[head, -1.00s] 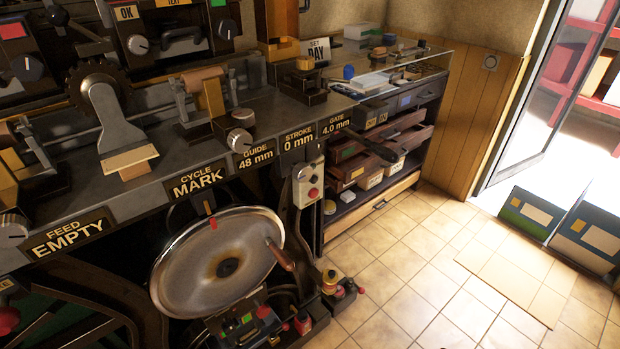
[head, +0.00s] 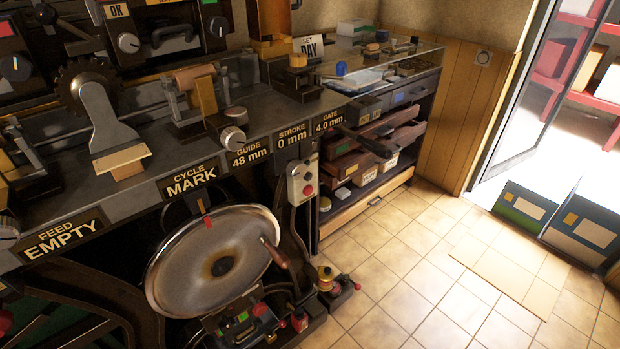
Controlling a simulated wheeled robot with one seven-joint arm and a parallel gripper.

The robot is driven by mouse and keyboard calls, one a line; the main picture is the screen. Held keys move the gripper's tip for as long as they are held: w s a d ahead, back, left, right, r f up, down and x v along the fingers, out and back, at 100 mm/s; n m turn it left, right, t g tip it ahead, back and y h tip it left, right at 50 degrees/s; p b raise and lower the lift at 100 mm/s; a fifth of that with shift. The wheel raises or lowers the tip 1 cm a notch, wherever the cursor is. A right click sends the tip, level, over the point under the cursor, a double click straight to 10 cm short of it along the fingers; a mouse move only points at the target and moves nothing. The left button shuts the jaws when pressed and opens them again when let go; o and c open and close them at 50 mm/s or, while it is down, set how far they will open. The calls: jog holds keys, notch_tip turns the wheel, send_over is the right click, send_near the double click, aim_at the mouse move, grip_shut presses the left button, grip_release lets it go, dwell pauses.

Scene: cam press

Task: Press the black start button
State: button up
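A small pale control box (head: 294,190) is fixed to the front of the machine, below the "STROKE 0 mm" plate and right of the big metal wheel. It carries a red button (head: 308,190) low on its face. Above the red one is a smaller round detail whose colour I cannot make out. I cannot clearly pick out a black start button. My gripper is not in view.
The large round metal wheel (head: 180,285) with a handle stands left of the box. Plates read "FEED EMPTY" (head: 63,236) and "CYCLE MARK" (head: 189,181). Small red-knobbed fittings (head: 345,283) sit low on the right. The tiled floor (head: 420,290) is mostly clear.

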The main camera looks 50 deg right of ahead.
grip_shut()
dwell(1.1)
